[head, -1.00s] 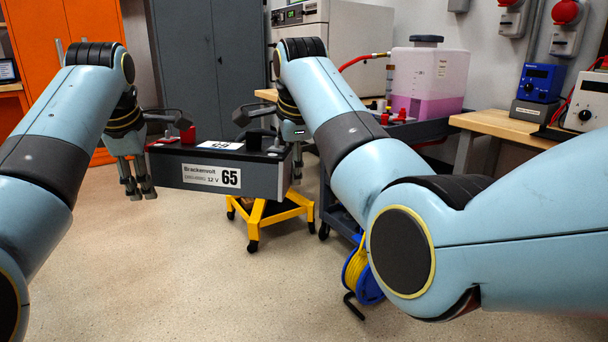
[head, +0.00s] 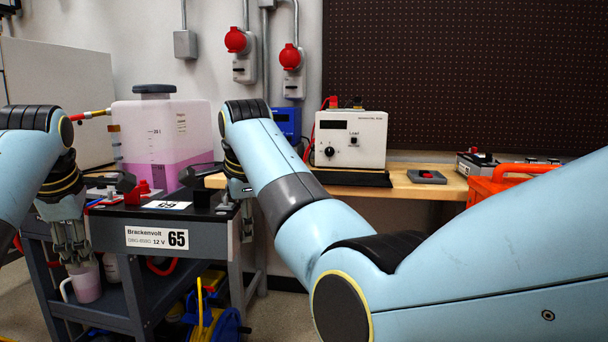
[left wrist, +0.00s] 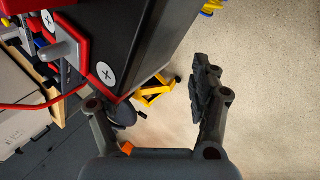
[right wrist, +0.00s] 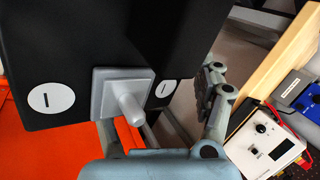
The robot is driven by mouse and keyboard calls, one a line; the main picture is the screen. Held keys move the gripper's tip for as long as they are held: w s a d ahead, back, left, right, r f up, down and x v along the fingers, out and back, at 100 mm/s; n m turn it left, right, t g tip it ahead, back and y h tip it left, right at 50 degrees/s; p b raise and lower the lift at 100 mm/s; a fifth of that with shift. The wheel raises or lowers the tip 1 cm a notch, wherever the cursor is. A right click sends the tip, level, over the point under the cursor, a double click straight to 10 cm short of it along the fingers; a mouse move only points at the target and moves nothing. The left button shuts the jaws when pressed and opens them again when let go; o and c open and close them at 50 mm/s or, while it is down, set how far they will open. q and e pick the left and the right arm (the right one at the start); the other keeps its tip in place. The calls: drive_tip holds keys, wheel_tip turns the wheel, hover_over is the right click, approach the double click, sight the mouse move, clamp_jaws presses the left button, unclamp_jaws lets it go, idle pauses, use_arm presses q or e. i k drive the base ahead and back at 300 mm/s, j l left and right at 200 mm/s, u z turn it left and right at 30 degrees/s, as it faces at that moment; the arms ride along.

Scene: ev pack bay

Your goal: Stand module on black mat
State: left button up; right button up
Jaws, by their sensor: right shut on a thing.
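The module is a grey and black battery (head: 155,237) labelled Brackenvolt 65, 12 V, held upright in the air in the head view. It shows close up in the left wrist view (left wrist: 135,45) and the right wrist view (right wrist: 75,35). My right gripper (head: 243,205) is shut on its right end; the fingers are partly hidden. My left gripper (head: 72,245) hangs by its left end, fingers down; in the left wrist view its fingers (left wrist: 160,110) are apart with nothing between them. A thin black slab, possibly the mat, lies under the white power supply (head: 350,150).
A wooden bench (head: 420,186) stands along the wall, with a small grey box (head: 427,177) on it. A dark cart (head: 110,305) with a pink jug (head: 88,283) is behind and below the module. A pink liquid tank (head: 160,135) stands behind it. An orange case (head: 490,188) is at right.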

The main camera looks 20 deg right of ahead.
sight(341, 180)
drive_tip(key=i+l+z, duration=0.1)
drive_tip(key=i+z, duration=0.95)
drive_tip(key=i+j, duration=0.1)
drive_tip(key=i, duration=0.45)
drive_tip(key=l+z, duration=0.05)
